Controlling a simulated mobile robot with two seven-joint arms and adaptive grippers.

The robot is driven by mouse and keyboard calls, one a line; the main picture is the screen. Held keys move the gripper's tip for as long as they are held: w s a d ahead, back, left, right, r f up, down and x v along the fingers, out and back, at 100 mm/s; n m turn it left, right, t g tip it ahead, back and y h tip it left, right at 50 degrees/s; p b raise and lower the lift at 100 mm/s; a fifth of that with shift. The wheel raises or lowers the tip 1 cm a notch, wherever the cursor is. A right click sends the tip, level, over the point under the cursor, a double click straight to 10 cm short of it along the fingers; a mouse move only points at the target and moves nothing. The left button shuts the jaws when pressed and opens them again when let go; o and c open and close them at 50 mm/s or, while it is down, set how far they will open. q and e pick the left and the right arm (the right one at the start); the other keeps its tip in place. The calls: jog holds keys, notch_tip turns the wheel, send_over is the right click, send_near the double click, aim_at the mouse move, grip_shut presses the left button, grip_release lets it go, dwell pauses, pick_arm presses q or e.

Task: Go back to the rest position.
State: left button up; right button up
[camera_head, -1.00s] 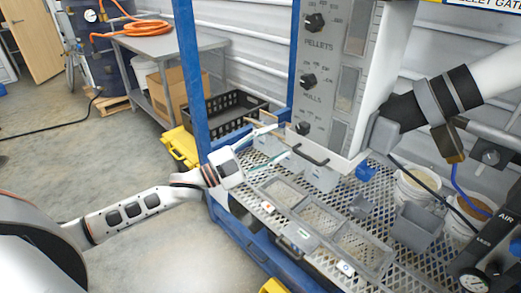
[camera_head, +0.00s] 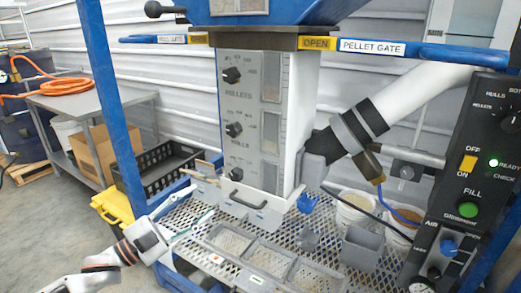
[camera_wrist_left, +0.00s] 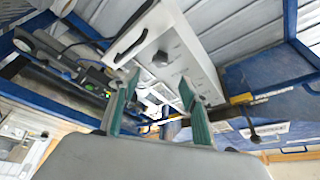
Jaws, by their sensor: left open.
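My left gripper (camera_head: 203,200) comes in from the lower left in the head view. Its two pale fingers with green inner pads are apart, with nothing between them. It is by the left front of the mesh shelf, left of the panel's lower handle (camera_head: 248,201). In the left wrist view the open fingers (camera_wrist_left: 158,82) point up toward the white panel housing (camera_wrist_left: 168,42), with a clear gap between them. My right gripper is not in view.
The grey hopper panel (camera_head: 235,105) has several black knobs. A divided tray (camera_head: 268,260), grey bin (camera_head: 362,246) and buckets (camera_head: 350,208) stand on the mesh shelf. A blue post (camera_head: 112,110) rises near my arm. A black crate (camera_head: 160,170) is behind it. Floor at left is open.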

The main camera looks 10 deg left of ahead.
pick_arm(q)
jog(key=s+d+f+n+g+y, duration=0.2)
jog(key=s+f+n+y, duration=0.1)
jog(key=s+f, duration=0.5)
jog(key=s+d+f+n+g+y+p, duration=0.1)
jog(key=s+f+n, duration=0.5)
jog(key=f, duration=0.9)
jog(key=s+d+f+n+g+y, duration=0.3)
jog(key=s+d+f+n+y, duration=0.1)
jog(key=s+f, duration=0.6)
jog(key=shift+f+n+y+p, duration=0.3)
jog(key=shift+f+n+y, duration=0.2)
jog(key=shift+f+y, duration=0.5)
jog(key=shift+r, duration=0.1)
jog(key=shift+d, duration=0.1)
jog(key=c, duration=0.5)
